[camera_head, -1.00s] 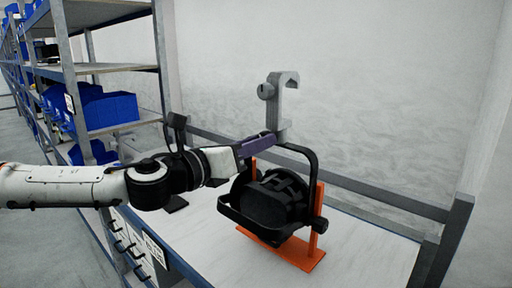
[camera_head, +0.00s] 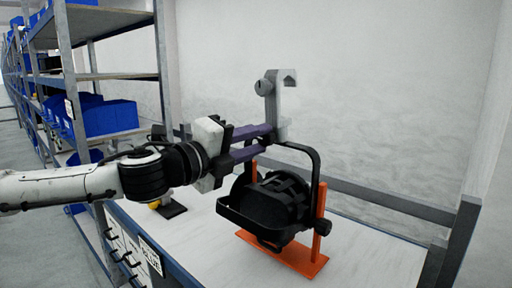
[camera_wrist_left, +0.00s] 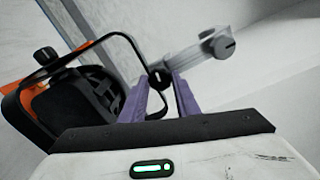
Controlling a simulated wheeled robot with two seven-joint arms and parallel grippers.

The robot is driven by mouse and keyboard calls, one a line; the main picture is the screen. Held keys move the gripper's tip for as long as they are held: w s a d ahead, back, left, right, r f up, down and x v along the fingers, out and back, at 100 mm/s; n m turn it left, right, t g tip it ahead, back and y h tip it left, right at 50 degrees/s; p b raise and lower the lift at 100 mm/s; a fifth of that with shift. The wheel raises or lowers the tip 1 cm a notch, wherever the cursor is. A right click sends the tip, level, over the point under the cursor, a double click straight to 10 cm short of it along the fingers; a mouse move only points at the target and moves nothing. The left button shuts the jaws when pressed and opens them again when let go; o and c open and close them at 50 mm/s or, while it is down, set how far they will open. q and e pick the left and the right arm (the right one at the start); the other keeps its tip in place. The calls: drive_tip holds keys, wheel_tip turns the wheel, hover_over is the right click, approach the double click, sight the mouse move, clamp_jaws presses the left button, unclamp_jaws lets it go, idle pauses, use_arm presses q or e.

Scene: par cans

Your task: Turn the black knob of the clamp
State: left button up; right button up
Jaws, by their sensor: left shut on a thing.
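The grey hook-shaped clamp (camera_head: 287,102) stands upright above the yoke of a black par can (camera_head: 274,202). In the left wrist view the clamp (camera_wrist_left: 190,52) stretches to the upper right. The clamp's black knob (camera_wrist_left: 160,77) shows between the purple fingertips there; in the head view the fingers hide it. My left gripper (camera_head: 268,140) reaches in from the left at the clamp's base, one finger above the other, and is shut on the knob; it also shows in the left wrist view (camera_wrist_left: 160,84). My right gripper is not in view.
The par can rests on an orange stand (camera_head: 290,258) on a white-topped workbench (camera_head: 370,262). A grey rail (camera_head: 385,200) runs along the back. Shelves with blue bins (camera_head: 110,117) stand at the left. The bench right of the stand is clear.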

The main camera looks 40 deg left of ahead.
use_arm(q)
drive_tip(key=shift+n+b, duration=0.35)
drive_tip(key=shift+n, duration=0.55)
drive_tip(key=n+b, duration=0.1)
drive_tip(key=n, duration=0.1)
drive_tip(key=shift+n, duration=0.3)
drive_tip(key=shift+n+b, duration=0.45)
drive_tip(key=shift+n, duration=0.95)
drive_tip(key=o, duration=1.1)
drive_tip(key=shift+c, duration=0.2)
